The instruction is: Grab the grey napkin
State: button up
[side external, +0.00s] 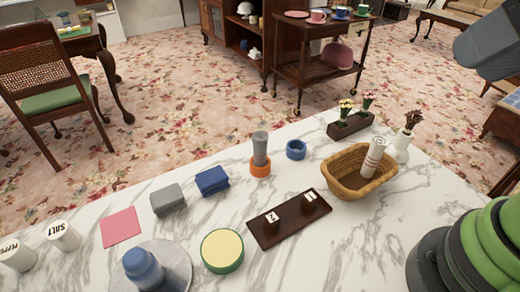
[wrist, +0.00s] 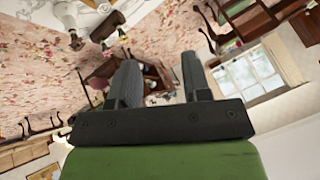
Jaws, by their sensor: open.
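A grey folded cloth (side external: 167,199) lies on the marble table left of centre, just left of a blue folded cloth (side external: 212,181). A grey rolled napkin (side external: 260,147) stands upright in an orange ring (side external: 260,168) near the middle of the table. My gripper (wrist: 159,62) shows in the wrist view with its two dark fingers apart and nothing between them. It is aimed out over the room, and neither grey cloth can be made out in that view. Its fingers cannot be made out in the side view.
The marble table (side external: 330,240) also holds a pink cloth (side external: 121,227), a blue ring (side external: 296,149), a dark tray (side external: 289,219) with two numbered blocks, a yellow-topped green disc (side external: 222,251), a wicker basket (side external: 345,185) holding a white roll, a planter, shakers and a blue-topped piece (side external: 142,267).

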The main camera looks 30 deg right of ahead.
jog(key=shift+o, duration=0.4)
jog(key=shift+o, duration=1.3)
jog(key=g+h, duration=0.3)
send_over(260, 149)
jog(key=s, duration=0.2)
notch_tip(260, 149, down, 18)
jog(key=x, duration=0.4)
jog(key=shift+s+a+f, duration=0.1)
jog(key=shift+s+a, duration=0.05)
jog(key=shift+a, duration=0.05)
jog(key=shift+x, duration=2.85)
